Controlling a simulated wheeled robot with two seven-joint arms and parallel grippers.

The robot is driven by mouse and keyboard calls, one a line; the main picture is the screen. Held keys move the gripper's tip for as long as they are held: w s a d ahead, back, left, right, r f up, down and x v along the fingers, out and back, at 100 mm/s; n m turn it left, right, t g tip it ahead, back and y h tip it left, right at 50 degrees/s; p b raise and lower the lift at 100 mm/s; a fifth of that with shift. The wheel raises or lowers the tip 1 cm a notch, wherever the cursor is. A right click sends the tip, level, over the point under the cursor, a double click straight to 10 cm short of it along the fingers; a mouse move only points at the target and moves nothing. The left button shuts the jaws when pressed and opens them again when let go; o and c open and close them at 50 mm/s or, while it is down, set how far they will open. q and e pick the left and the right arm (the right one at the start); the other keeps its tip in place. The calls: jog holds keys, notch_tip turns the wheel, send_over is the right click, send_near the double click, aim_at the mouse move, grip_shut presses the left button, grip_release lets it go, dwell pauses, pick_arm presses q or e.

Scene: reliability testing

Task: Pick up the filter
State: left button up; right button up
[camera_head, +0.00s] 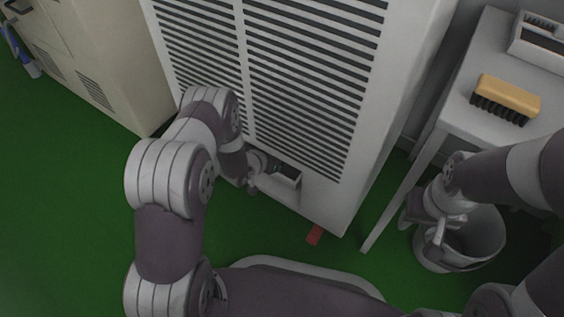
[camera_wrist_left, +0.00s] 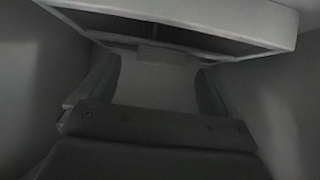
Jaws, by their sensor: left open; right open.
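My left gripper (camera_head: 262,168) reaches into a small opening (camera_head: 288,179) low on the front of a white louvred cabinet. Its fingers are mostly hidden in the head view. In the left wrist view my left gripper (camera_wrist_left: 158,80) is open, with its two fingers apart and nothing clearly between them. A pale-framed panel with a dark inner face, which looks like the filter (camera_wrist_left: 272,36), lies just beyond the fingertips. A small pale tab (camera_wrist_left: 153,55) on its near edge lines up with the gap between the fingers. My right gripper (camera_head: 440,230) is open and empty, above a bucket.
The white cabinet (camera_head: 300,75) fills the middle. At right, a white table (camera_head: 455,115) holds a yellow brush (camera_head: 506,98) and a white box (camera_head: 540,42). A grey bucket (camera_head: 482,240) stands below. A red piece (camera_head: 315,235) lies by the cabinet. Green floor (camera_head: 80,190) is clear at left.

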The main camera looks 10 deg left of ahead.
pick_arm(q)
jog(key=shift+w+d+f, duration=0.15)
jog(key=shift+w+f, duration=0.35)
jog(key=shift+f, duration=0.15)
jog(key=shift+w+r, duration=0.1)
jog(key=shift+w, duration=0.1)
jog(key=shift+r, duration=0.1)
jog(key=c, duration=1.5)
jog(key=shift+c, duration=0.4)
jog(key=shift+r, duration=0.15)
